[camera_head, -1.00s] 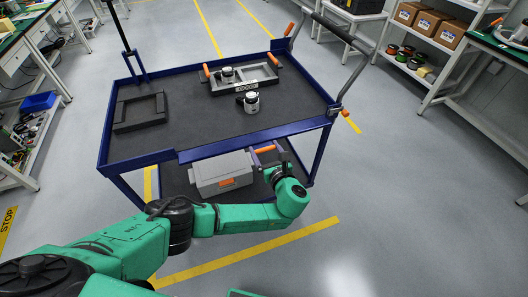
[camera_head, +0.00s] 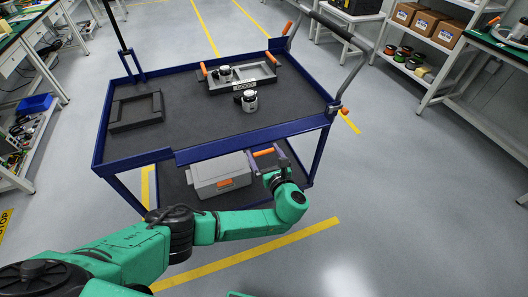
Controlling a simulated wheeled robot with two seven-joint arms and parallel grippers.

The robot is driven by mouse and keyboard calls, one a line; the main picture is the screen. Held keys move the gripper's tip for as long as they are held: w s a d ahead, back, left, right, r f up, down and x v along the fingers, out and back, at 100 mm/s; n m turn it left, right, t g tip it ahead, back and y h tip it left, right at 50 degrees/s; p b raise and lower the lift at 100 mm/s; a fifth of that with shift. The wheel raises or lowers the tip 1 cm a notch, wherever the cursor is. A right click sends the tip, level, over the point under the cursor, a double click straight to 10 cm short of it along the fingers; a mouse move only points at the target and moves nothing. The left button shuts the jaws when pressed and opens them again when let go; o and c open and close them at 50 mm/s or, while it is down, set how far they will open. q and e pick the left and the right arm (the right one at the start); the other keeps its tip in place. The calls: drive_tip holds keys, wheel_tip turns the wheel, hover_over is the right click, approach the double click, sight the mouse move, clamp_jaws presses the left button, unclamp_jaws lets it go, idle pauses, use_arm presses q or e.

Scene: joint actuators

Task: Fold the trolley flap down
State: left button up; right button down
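The trolley (camera_head: 250,146) has a blue frame and a dark top. It stands in front of me with its push handle at the right. No part stands out clearly as the flap; the left front rim (camera_head: 135,162) sits a step apart from the rest. An orange grip (camera_head: 264,152) on a grey bracket shows just under the front rim. My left gripper (camera_head: 272,172) is beside this bracket, below the rim. Its fingers are small and partly hidden, so I cannot tell whether they are open or touch the bracket. My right gripper is not in view.
A grey case (camera_head: 219,175) lies on the lower shelf, left of my gripper. The floor (camera_head: 400,190) at the right is clear.

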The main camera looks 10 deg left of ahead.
use_arm(q)
drive_tip(key=shift+r, duration=0.1)
drive_tip(key=v, duration=1.4)
drive_tip(key=shift+s+d, duration=0.2)
drive_tip(key=shift+s, duration=0.05)
drive_tip(key=s+a+f+n+g+h, duration=0.1)
drive_tip(key=s+a+f+n+g, duration=0.2)
drive_tip(key=f, duration=0.6)
drive_tip(key=s+a+f+n+g+h, duration=0.1)
drive_tip(key=a+f+n+g+h, duration=0.2)
drive_tip(key=f, duration=0.7)
drive_tip(key=s+a+f+n+g, duration=0.1)
drive_tip(key=a+f+n+g, duration=0.3)
drive_tip(key=f, duration=0.5)
drive_tip(key=s+a+f+n+g+h, duration=0.1)
drive_tip(key=s+a+f+n, duration=0.3)
drive_tip(key=s, duration=0.5)
drive_tip(key=s+a+f+n+g+h, duration=0.1)
drive_tip(key=s+a+f+n+h, duration=0.1)
drive_tip(key=s+a+f+n, duration=0.2)
drive_tip(key=s+a+f+n+h, duration=0.1)
drive_tip(key=s+a+f+n, duration=0.4)
drive_tip(key=s+n, duration=0.4)
drive_tip(key=s+f, duration=0.1)
drive_tip(key=s, duration=0.4)
drive_tip(key=shift+f+g+h+p, duration=0.25)
drive_tip(key=shift+g+h+p, duration=0.05)
drive_tip(key=shift+g, duration=0.1)
